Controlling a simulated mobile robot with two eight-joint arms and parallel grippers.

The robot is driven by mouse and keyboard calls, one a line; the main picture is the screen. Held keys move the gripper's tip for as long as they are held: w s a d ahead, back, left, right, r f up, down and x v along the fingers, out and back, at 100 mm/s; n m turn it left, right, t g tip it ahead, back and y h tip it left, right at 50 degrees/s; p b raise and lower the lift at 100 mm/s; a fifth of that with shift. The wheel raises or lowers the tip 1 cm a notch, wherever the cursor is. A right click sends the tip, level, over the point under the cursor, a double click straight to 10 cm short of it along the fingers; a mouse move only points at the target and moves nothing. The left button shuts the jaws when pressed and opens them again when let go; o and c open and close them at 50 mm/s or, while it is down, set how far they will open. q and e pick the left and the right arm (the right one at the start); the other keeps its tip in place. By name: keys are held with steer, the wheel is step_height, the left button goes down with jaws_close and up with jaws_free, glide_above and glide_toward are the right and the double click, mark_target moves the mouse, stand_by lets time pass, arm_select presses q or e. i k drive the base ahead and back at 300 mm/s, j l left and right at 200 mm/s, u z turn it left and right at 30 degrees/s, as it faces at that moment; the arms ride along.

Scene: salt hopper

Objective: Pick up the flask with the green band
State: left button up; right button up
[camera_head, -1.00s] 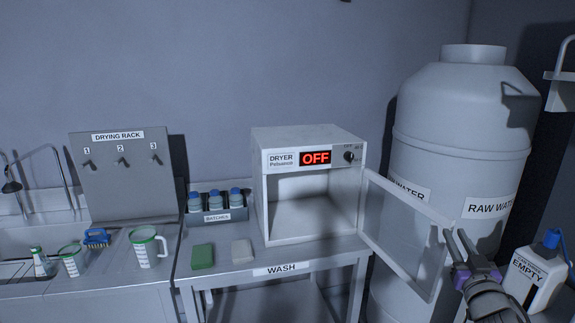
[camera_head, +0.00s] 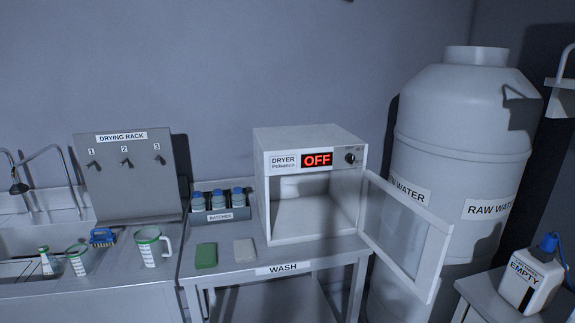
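A small conical flask with a green band at its neck (camera_head: 46,262) stands upright at the far left, by the sink's edge. A small measuring cup with a green rim (camera_head: 77,261) stands just right of it, and a larger green-rimmed jug with a handle (camera_head: 151,248) stands further right. Neither of my grippers shows in the head view now.
A blue brush (camera_head: 102,238) lies behind the cups, below the drying rack (camera_head: 125,180). The dryer (camera_head: 311,185) on the wash table has its glass door (camera_head: 407,235) swung open to the right. Green (camera_head: 206,256) and white (camera_head: 244,250) sponges lie at the table's front.

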mark_target(52, 267)
steer(key=u, duration=1.6)
steer(key=i+j+z, duration=0.35)
steer(key=i+j, duration=0.75)
steer(key=i+j+z, duration=0.3)
steer(key=i+j, duration=1)
steer(key=j, duration=0.1)
